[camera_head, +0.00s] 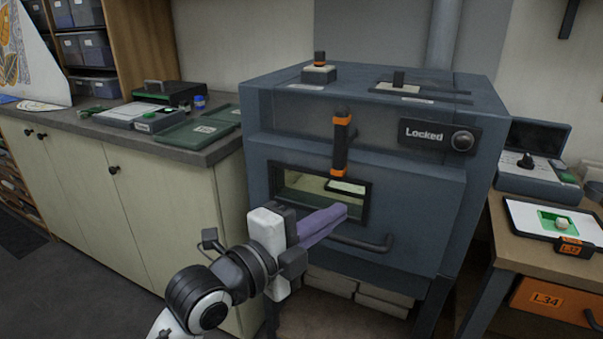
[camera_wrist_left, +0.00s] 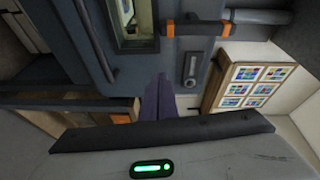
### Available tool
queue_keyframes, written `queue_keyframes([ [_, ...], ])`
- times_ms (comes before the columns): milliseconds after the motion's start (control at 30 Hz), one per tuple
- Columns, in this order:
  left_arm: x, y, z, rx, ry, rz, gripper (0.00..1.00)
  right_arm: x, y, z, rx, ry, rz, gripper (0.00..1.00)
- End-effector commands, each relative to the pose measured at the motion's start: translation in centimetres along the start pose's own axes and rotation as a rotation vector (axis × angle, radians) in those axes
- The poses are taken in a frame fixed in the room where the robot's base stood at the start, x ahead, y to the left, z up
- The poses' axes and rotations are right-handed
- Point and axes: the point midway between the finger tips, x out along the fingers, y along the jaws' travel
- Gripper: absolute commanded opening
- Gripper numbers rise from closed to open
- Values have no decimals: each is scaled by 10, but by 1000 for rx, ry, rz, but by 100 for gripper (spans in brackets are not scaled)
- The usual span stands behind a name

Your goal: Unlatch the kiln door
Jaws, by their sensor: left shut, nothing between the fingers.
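The grey kiln (camera_head: 262,200) stands in the middle of the head view. Its door (camera_head: 425,215) has a small window (camera_head: 290,182) and a dark curved handle (camera_head: 365,245) low down. A black latch lever with orange bands (camera_head: 342,143) hangs upright above the window. A plate to its right reads "Locked" beside a round knob (camera_head: 462,140). My left gripper (camera_head: 343,211) is shut and empty, its purple fingers in front of the door below the lever, apart from it. The left wrist view shows the fingers (camera_wrist_left: 159,80), the lever (camera_wrist_left: 200,24) and the knob plate (camera_wrist_left: 190,70). My right gripper is not in view.
A counter (camera_head: 200,153) with green-lidded boxes stands left of the kiln. A wooden table (camera_head: 535,240) with a white tray (camera_head: 520,214) stands to the right. Two small fittings sit on the kiln top. The space before the door's right half looks clear.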

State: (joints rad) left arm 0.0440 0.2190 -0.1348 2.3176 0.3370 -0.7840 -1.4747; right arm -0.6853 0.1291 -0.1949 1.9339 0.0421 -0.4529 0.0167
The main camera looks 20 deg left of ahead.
Motion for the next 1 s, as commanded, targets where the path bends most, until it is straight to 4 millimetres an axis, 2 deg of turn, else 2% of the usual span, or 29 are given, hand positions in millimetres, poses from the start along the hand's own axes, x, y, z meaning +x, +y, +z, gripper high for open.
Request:
queue_keyframes([
  [33,0,-16,-3,53,9,-23,0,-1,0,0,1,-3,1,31],
  [100,0,-27,-5,102,15,-40,0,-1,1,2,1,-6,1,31],
  [267,11,-32,-6,123,18,-47,0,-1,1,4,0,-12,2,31],
  [733,102,-36,-5,118,14,-46,0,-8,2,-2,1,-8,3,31],
  [800,94,-36,10,122,10,-44,0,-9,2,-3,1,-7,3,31],
  [1000,87,-37,28,121,13,-44,0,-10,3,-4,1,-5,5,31],
])
